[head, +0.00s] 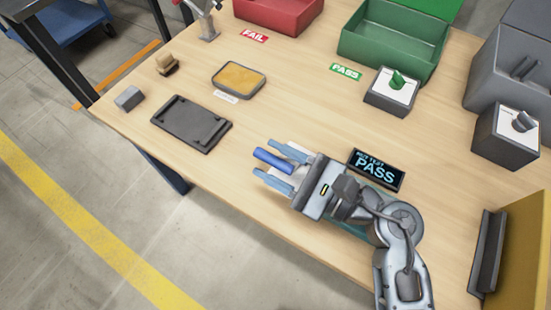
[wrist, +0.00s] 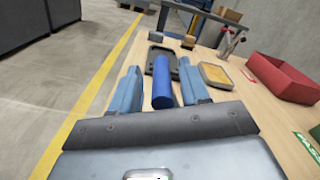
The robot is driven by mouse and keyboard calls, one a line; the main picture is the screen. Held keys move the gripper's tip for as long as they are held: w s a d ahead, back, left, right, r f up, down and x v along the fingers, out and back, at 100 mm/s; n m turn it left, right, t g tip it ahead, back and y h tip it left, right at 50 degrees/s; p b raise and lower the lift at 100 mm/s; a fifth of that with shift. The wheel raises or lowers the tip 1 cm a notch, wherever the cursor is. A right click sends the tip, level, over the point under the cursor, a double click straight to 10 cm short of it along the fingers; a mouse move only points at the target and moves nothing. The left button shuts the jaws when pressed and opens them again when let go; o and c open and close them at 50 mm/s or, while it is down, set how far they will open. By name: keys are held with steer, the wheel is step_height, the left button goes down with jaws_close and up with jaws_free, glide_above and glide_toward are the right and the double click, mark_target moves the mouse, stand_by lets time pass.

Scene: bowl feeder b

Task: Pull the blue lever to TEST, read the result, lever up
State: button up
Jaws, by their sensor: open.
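The blue lever handle (head: 273,160) shows between the two fingers of my gripper (head: 282,167) in the head view. The fingers stand apart, one on each side of the handle. In the wrist view the blue handle (wrist: 162,82) runs lengthwise between the light-blue fingers, with a gap visible on each side. A display (head: 376,170) beside my arm reads "PASS" in light-blue letters under a smaller line of text. My gripper and arm hide the lever's base and any TEST marking.
A dark tray (head: 191,123) lies left of my gripper. A yellow-filled dish (head: 239,79) is behind. A red bin (head: 278,12) and a green bin (head: 391,48) stand at the back, with FAIL and PASS labels.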

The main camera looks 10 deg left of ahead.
steer(key=v, duration=0.7)
steer(key=shift+s+d, duration=0.1)
steer(key=shift+d, duration=0.25)
steer(key=s+d+r+m+t+h, duration=0.3)
steer(key=s+d+m+t, duration=0.25)
steer(key=m, duration=0.85)
steer(key=s+d+r+m+t+h, duration=0.3)
steer(key=s+d+m+t, duration=0.3)
steer(key=m, duration=0.7)
steer(key=s+d+m+g+h, duration=0.1)
steer(key=s+d+m+h, duration=0.25)
steer(key=m, duration=0.55)
steer(key=s+d+f+m+g+h, duration=0.15)
steer(key=s+m+h, duration=0.25)
steer(key=m, duration=0.6)
steer(key=s+d+m+h, duration=0.3)
steer(key=s+m+h, duration=0.1)
steer(key=m, duration=0.5)
step_height(320, 180, up, 14)
steer(key=p, duration=1.4)
